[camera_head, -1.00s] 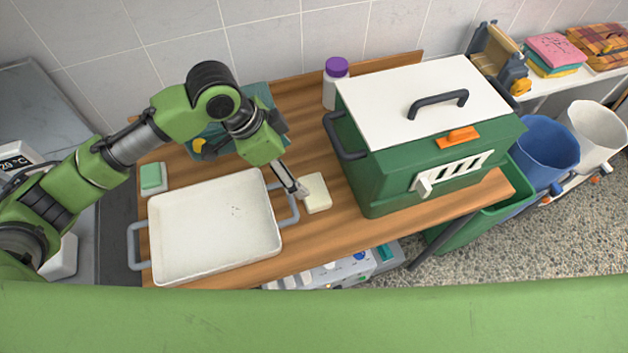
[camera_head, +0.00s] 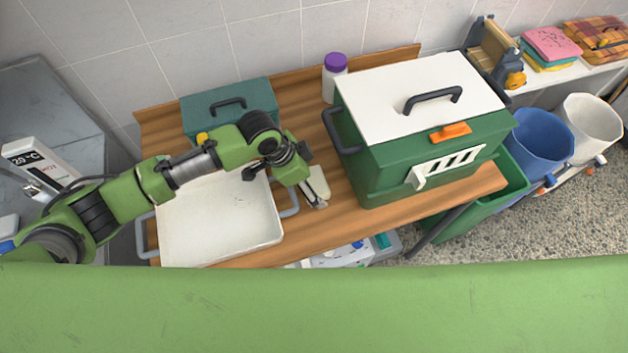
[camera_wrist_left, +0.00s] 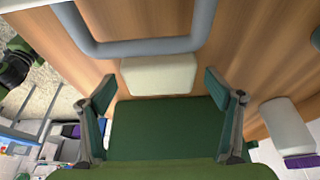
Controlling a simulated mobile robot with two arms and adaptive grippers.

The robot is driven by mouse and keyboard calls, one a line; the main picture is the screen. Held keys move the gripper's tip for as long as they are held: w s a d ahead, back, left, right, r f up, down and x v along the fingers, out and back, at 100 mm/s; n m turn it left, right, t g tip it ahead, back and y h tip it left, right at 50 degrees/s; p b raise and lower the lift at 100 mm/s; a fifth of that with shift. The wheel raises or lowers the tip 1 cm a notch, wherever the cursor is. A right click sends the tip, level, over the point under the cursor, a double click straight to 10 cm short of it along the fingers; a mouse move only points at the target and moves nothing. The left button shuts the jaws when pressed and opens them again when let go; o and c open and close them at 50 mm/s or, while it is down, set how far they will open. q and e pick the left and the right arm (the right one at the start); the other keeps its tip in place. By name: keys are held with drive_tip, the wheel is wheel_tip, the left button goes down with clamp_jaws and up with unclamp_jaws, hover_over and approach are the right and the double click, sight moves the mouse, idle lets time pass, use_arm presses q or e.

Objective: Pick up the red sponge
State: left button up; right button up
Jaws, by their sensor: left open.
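No red sponge shows in these frames. A cream, sponge-like block (camera_head: 319,181) lies on the wooden table, just right of the white tray's handle. My left gripper (camera_head: 317,201) is at this block, partly covering it in the head view. In the left wrist view, the cream block (camera_wrist_left: 158,75) lies between the two spread fingers of the left gripper (camera_wrist_left: 160,84). The gripper is open, and I cannot tell whether a finger touches the block. My right gripper is not in view.
The white tray (camera_head: 225,225) is left of the block, its handle close by. A green kennel with a white lid (camera_head: 420,92) stands at right. A purple-capped bottle (camera_head: 335,80) and a teal box (camera_head: 225,104) stand behind. Folded cloths (camera_head: 551,45) lie on the far-right shelf.

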sight(319, 181)
use_arm(q)
drive_tip(key=c, duration=1)
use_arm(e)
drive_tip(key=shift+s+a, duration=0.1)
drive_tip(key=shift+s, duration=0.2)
use_arm(q)
drive_tip(key=shift+o, duration=0.2)
drive_tip(key=shift+r+b, duration=0.3)
drive_tip(key=shift+r, duration=0.05)
wheel_tip(319, 181, up, 3)
drive_tip(key=shift+s+d+f+b, duration=0.1)
drive_tip(key=shift+s+f+b, duration=0.1)
drive_tip(key=shift+b, duration=0.55)
drive_tip(key=s+d+r+b, duration=0.3)
drive_tip(key=s+r, duration=0.6)
drive_tip(key=s, duration=0.4)
drive_tip(key=shift+s+d+r, duration=0.15)
drive_tip(key=shift+d+r, duration=0.05)
drive_tip(key=shift+r, duration=0.2)
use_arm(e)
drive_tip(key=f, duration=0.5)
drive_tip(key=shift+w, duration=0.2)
